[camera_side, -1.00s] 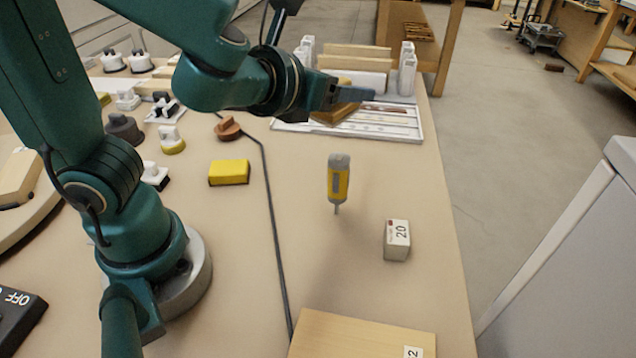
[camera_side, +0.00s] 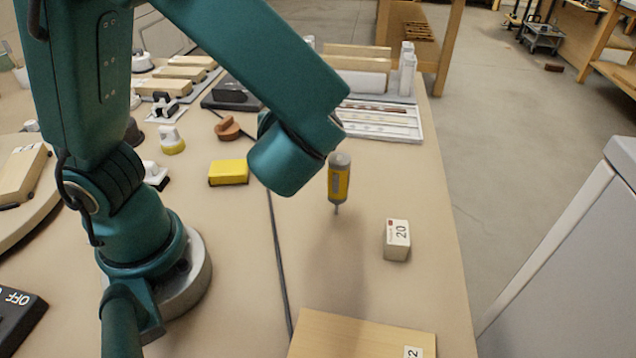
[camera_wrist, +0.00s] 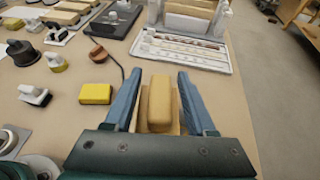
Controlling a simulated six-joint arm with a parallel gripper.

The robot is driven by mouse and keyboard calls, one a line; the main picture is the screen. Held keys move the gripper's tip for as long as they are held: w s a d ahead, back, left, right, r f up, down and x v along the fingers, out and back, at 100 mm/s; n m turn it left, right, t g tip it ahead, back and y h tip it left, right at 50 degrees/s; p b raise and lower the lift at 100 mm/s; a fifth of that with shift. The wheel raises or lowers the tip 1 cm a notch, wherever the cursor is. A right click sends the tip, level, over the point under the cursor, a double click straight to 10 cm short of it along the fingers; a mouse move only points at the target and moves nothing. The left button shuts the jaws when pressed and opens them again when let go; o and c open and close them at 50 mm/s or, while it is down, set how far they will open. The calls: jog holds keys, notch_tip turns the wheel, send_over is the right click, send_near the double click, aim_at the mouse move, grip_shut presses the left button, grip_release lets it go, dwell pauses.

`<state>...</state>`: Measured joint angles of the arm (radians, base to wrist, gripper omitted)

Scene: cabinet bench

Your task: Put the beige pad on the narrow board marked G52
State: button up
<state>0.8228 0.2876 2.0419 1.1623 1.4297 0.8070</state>
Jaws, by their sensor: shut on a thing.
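The beige pad (camera_wrist: 160,100), a block on a wider flat base, sits between the two blue fingers of my gripper (camera_wrist: 157,78) in the wrist view. My gripper is shut on it. In the side view my arm's wrist hides both the gripper and the pad. A pale wooden board (camera_side: 355,335) lies at the bottom edge of the side view, partly cut off. Its label (camera_side: 413,352) is also cut, with only a "2" readable, so I cannot tell whether it is G52.
A yellow and grey screwdriver (camera_side: 339,182) stands upright near my wrist. A small block marked 20 (camera_side: 397,240) is to its right. A yellow block (camera_side: 229,172) lies left. A white tray (camera_side: 410,135) is behind. The bench between the screwdriver and the wooden board is clear.

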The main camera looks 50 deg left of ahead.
jog(key=s+f+n+g+y, duration=0.2)
jog(key=s+f+n+g, duration=0.3)
jog(key=s+n+g, duration=0.45)
jog(key=n+g+h, duration=0.8)
jog(key=n+h, duration=1.4)
jog(key=n, duration=0.3)
send_over(362, 357)
jog(key=s+d, duration=0.1)
notch_tip(362, 357, down, 4)
jog(key=shift+r, duration=0.2)
jog(key=shift+f, duration=2.05)
jog(key=shift+f, duration=0.1)
jog(key=o, duration=1.3)
jog(key=shift+o, duration=0.2)
